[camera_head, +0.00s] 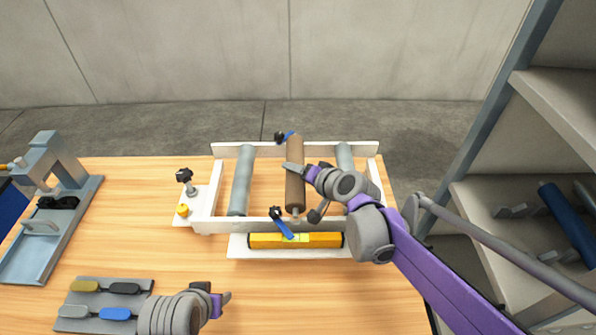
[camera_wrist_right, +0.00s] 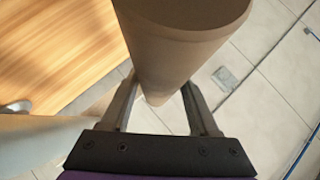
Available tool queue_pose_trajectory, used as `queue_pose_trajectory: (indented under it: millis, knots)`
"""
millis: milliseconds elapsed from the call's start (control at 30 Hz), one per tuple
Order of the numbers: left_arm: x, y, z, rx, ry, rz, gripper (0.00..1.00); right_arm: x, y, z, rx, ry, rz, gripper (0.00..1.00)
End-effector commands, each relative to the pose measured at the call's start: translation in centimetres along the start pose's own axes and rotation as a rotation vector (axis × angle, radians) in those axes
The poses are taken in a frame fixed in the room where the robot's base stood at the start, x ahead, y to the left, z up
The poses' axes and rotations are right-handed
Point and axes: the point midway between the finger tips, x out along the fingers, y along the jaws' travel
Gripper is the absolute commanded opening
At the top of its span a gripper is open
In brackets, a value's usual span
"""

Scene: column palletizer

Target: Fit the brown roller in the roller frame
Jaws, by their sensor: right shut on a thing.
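The brown roller (camera_head: 295,188) lies lengthwise between two grey rollers of the white roller frame (camera_head: 330,147). Its near end is by the front rail and its far end by the back rail; I cannot tell whether either end is seated. My right gripper (camera_head: 297,170) is shut on the brown roller around its middle. In the right wrist view the roller (camera_wrist_right: 180,45) passes between the fingers of this gripper (camera_wrist_right: 160,108). My left gripper (camera_head: 226,298) is low over the table, in front of the frame; its finger opening is hidden.
Blue-handled clamps (camera_head: 284,226) sit at the front and back rails. A yellow bar (camera_head: 295,240) lies along the frame's front. A grey tray with coloured pieces (camera_head: 98,299) and a grey fixture (camera_head: 50,215) are at left. Shelving (camera_head: 520,210) stands at right.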

Motion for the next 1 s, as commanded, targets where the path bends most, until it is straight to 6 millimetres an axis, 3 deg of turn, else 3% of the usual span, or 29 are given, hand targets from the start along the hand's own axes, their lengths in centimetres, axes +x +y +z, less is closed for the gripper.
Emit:
queue_pose_trajectory:
  millis: [1000]
  knots:
    - [0.7, 0.0, 0.7, 0.0, -0.006, 0.0, 0.5, 0.7, 0.9, 0.6, 0.0, 0.001, 0.0, 0.0]
